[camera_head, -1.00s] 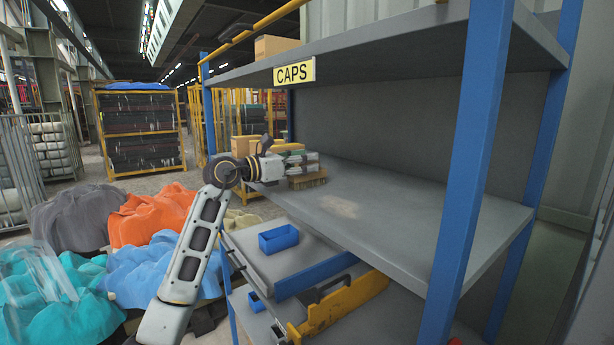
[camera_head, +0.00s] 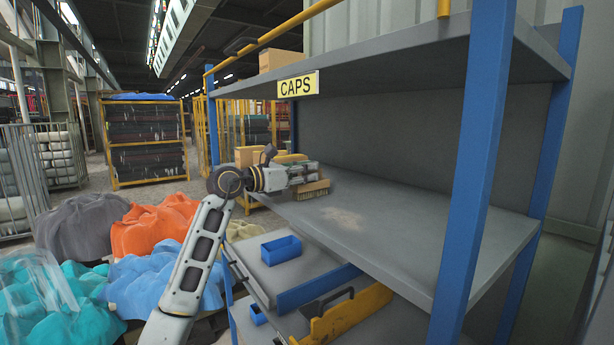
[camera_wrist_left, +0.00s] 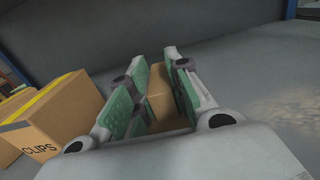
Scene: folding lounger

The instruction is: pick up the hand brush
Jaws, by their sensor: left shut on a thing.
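The hand brush (camera_head: 313,189) is on the middle shelf of the blue-post rack, near the shelf's far left end. Its tan bristles show below my left gripper (camera_head: 314,172), and I cannot tell whether they touch the shelf. My left gripper is shut on the brush's light brown body, which shows between the two green-padded fingers in the left wrist view (camera_wrist_left: 159,97). The fingers and palm hide much of the brush. My right gripper is out of view.
A cardboard box marked CLIPS (camera_wrist_left: 52,119) stands close beside the left gripper. The upper shelf (camera_head: 400,72) with a CAPS sign lies above. A blue bin (camera_head: 281,250) sits lower.

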